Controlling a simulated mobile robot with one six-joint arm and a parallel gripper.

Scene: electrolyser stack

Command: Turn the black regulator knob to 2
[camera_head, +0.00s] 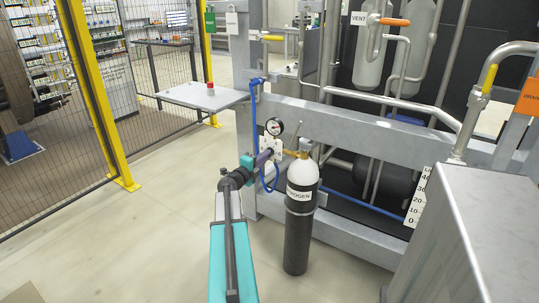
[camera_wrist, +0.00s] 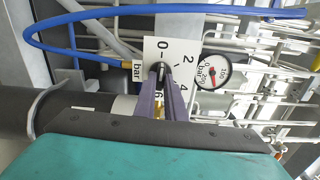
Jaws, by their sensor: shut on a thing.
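The black regulator knob (camera_wrist: 161,70) shows in the wrist view as a small dark piece between my fingertips, in front of a white scale plate (camera_wrist: 154,48). The plate carries 0, 2, 4, 6 and "bar", with 0 at upper left and 2 to its right. My gripper (camera_wrist: 163,76) is shut on the knob, and its purple-grey fingers hide most of it and part of the scale. I cannot tell which number the knob points to. In the head view my gripper (camera_head: 273,154) reaches the plate (camera_head: 268,142) on the grey frame, and the knob is hidden there.
A round pressure gauge (camera_wrist: 212,72) sits right of the plate. A blue hose (camera_wrist: 100,13) loops above it in the wrist view. A black nitrogen cylinder (camera_head: 299,235) with a white top stands close right of my arm. Floor at left is clear up to the yellow-posted fence (camera_head: 100,100).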

